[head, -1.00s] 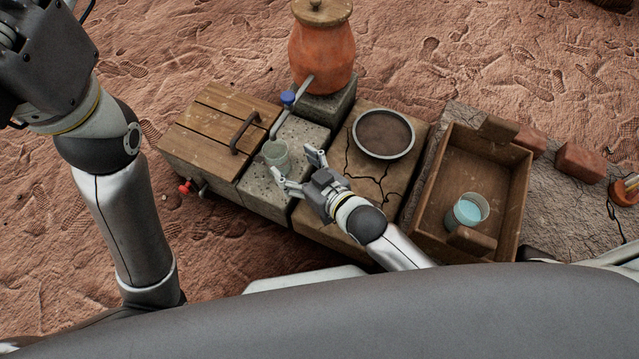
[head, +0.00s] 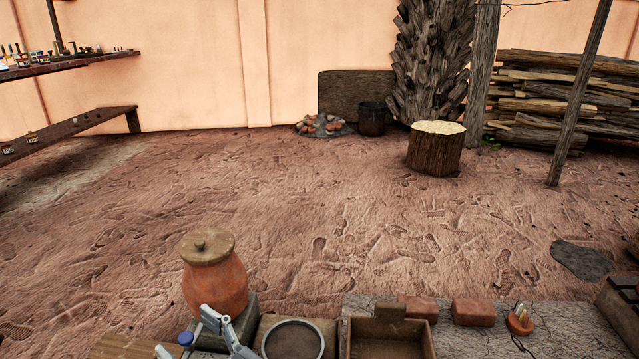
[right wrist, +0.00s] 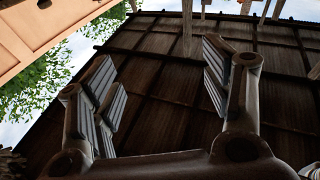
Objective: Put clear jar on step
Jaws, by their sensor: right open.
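The clear jar is not in view now; one second ago it stood on a grey stone block in front of the clay pot, beside my right gripper. I cannot tell which surface is the step. My left gripper is not in view.
The lidded clay pot (head: 214,275) stands behind my right gripper. A round dark pan (head: 293,341), a wooden box (head: 390,335) and bricks (head: 473,312) line the bottom edge. Sandy ground beyond is open, up to a stump (head: 436,150) and a woodpile (head: 545,100).

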